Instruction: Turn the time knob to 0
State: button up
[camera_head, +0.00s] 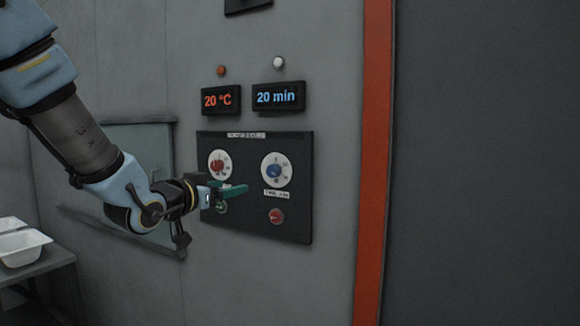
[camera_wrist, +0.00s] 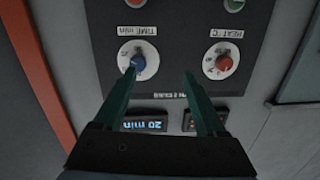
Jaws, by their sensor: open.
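The time knob (camera_head: 275,170) is blue on a white round dial, at the right of the black control panel (camera_head: 295,225). In the wrist view, which is upside down, the time knob (camera_wrist: 138,63) sits beside the left finger's tip, under a "TIME min" label. My gripper (camera_head: 233,191) is open and empty in front of the panel's left half, left of and a little below the time knob. In the wrist view, my gripper (camera_wrist: 159,73) has its fingers spread between the two dials. I cannot tell whether a finger touches the knob. The time display (camera_head: 278,97) reads 20 min.
A red heat knob (camera_head: 217,166) is left of the time knob, close to my gripper. The temperature display (camera_head: 221,99) reads 20 °C. A red button (camera_head: 276,216) and a partly covered green one sit below the knobs. An orange post (camera_head: 374,160) stands to the right.

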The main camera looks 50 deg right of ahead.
aim_at(271, 171)
jog(key=shift+m+g+h, duration=0.4)
jog(key=shift+g+h, duration=0.1)
jog(key=shift+h, duration=0.1)
jog(key=d+p, duration=0.1)
jog(key=d, duration=0.3)
jog(key=d+r+p, duration=0.1)
jog(key=d+p, duration=0.1)
jog(key=d, duration=0.2)
jog(key=d+r+p, duration=0.1)
jog(key=d, duration=0.4)
jog(key=shift+s+d, duration=0.1)
jog(key=shift+s, duration=0.05)
grip_shut()
